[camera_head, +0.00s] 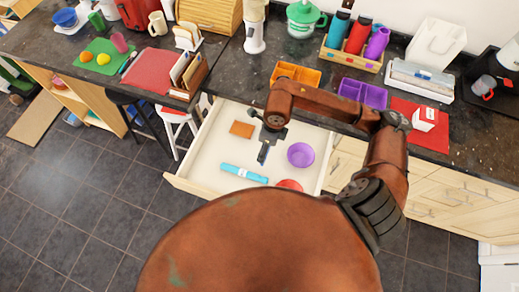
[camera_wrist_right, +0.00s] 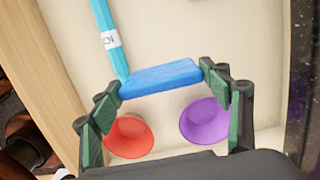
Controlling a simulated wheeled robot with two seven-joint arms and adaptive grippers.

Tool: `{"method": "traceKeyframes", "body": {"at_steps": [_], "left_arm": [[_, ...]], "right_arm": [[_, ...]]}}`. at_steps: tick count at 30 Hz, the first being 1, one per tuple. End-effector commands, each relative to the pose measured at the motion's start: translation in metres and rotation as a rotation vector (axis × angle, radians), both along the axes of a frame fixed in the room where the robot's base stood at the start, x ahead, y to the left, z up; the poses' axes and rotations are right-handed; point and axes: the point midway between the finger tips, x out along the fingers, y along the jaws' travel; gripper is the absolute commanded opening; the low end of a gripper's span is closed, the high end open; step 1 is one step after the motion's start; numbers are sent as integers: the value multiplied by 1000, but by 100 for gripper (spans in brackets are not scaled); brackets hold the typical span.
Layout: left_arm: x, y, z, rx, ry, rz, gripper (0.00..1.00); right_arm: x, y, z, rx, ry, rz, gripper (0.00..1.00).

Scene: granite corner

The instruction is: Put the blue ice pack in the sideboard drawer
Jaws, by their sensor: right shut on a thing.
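The blue ice pack (camera_wrist_right: 161,77) is a flat blue slab between the fingertips of my right gripper (camera_wrist_right: 163,81) in the right wrist view. The gripper is shut on its two ends. In the head view my right gripper (camera_head: 267,143) is over the open sideboard drawer (camera_head: 207,157), with the arm reaching in from the right. The pack's height above the drawer floor is hard to judge. The drawer's pale floor also shows in the right wrist view (camera_wrist_right: 255,45). My left gripper is in neither view.
The drawer holds a light-blue labelled tube (camera_head: 244,173), a purple bowl (camera_head: 300,154), a red bowl (camera_head: 289,185) and a brown block (camera_head: 242,129). Bare floor lies between them. An orange tray (camera_head: 296,73) and purple tray (camera_head: 363,93) stand on the counter behind.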

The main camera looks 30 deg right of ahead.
Motion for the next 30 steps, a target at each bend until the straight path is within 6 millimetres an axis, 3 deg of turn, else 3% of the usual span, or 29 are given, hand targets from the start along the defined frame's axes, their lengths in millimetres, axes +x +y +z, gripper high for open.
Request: {"method": "traceKeyframes", "body": {"at_steps": [3, 12, 18, 29, 30], "left_arm": [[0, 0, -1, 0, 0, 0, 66], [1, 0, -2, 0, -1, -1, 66], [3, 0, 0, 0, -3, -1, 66], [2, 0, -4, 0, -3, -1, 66], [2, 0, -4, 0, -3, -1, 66]], "right_arm": [[12, 7, -15, 3, -2, 0, 43], [25, 13, -33, 3, 0, 0, 43], [23, 12, -61, 2, 1, 0, 43], [24, 11, -66, 0, -1, 1, 43], [24, 11, -65, 0, -1, 1, 72]]}}
